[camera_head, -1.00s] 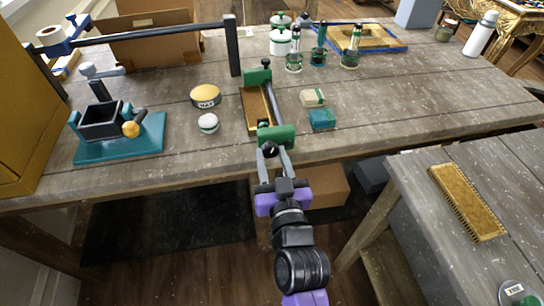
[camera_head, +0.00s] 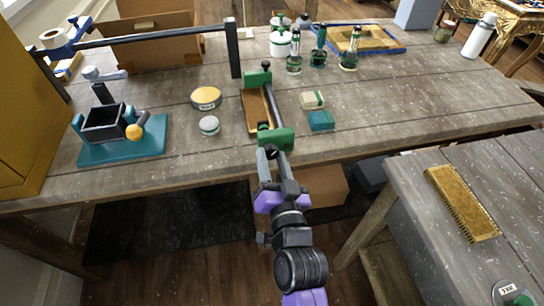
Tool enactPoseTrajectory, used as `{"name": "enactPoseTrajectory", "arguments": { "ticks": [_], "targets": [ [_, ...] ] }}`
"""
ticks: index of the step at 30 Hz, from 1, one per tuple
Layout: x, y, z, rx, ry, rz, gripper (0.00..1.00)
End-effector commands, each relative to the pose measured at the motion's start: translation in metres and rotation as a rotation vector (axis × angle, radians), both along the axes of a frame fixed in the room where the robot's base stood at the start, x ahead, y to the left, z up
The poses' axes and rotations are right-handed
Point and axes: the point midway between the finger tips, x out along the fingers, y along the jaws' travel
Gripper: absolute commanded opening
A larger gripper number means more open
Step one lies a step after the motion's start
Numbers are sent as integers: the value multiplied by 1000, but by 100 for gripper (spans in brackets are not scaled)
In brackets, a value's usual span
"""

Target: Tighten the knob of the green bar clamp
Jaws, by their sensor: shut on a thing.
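The green bar clamp (camera_head: 274,138) lies on the workbench near its front edge, with one green jaw (camera_head: 257,79) farther back and a dark bar (camera_head: 275,107) joining the two. A gilt frame piece (camera_head: 257,110) sits between its jaws. The clamp's dark knob (camera_head: 270,153) faces the front edge of the bench. My gripper (camera_head: 271,158) reaches up from below, its grey fingers shut around the knob. The fingers hide part of the knob. The gripper's wrist looks rolled, with one finger partly in front of the other.
A wax tin (camera_head: 206,99), a white-lidded jar (camera_head: 209,126) and a teal block (camera_head: 321,120) lie beside the clamp. A teal-based device (camera_head: 122,148) stands at left. A side table (camera_head: 413,187) with a brush-like gold piece (camera_head: 462,202) is at right.

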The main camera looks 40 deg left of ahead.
Motion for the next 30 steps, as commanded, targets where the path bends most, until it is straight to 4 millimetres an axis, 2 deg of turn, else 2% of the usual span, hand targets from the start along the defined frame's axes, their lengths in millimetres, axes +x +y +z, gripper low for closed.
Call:
{"name": "enactPoseTrajectory", "arguments": {
  "ticks": [12,28,29,30],
  "targets": [
    [0,-1,0,127,149,-2,0],
    [0,-1,-1,144,170,-2,0],
    [0,-1,-1,144,170,-2,40],
    [0,-1,-1,144,170,-2,48]
  ]
}}
